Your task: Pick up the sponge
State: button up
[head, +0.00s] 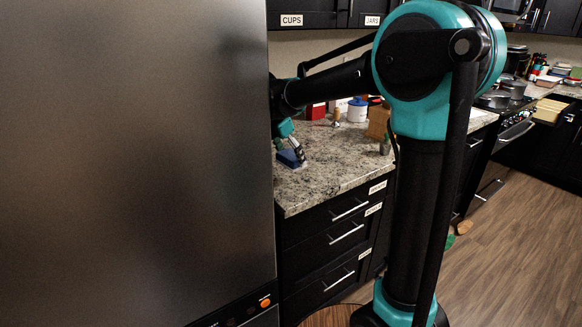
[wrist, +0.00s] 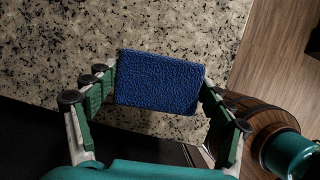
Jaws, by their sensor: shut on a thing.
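The sponge (wrist: 158,80) is a blue, rough-textured rectangular block. In the wrist view it sits between the two fingers of my gripper (wrist: 158,92), which touch its left and right sides. In the head view the blue sponge (head: 290,159) shows at the counter near the refrigerator's edge, with my gripper (head: 294,149) at it. My gripper is shut on the sponge. I cannot tell whether the sponge rests on the counter or is just above it.
The speckled granite counter (head: 325,167) has free room right of the sponge. A large steel refrigerator (head: 135,160) stands close on the left. A red container (head: 316,111), a white and blue canister (head: 357,110) and a wooden block (head: 378,122) stand farther back. Drawers are below.

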aim_at(291, 155)
notch_tip(291, 155, up, 14)
jog(key=shift+r, duration=0.15)
dwell(0.3)
jog(key=o, duration=0.4)
jog(key=shift+c, duration=0.2)
jog(key=c, duration=0.4)
jog(key=shift+s, duration=0.1)
jog(key=shift+c, duration=0.2)
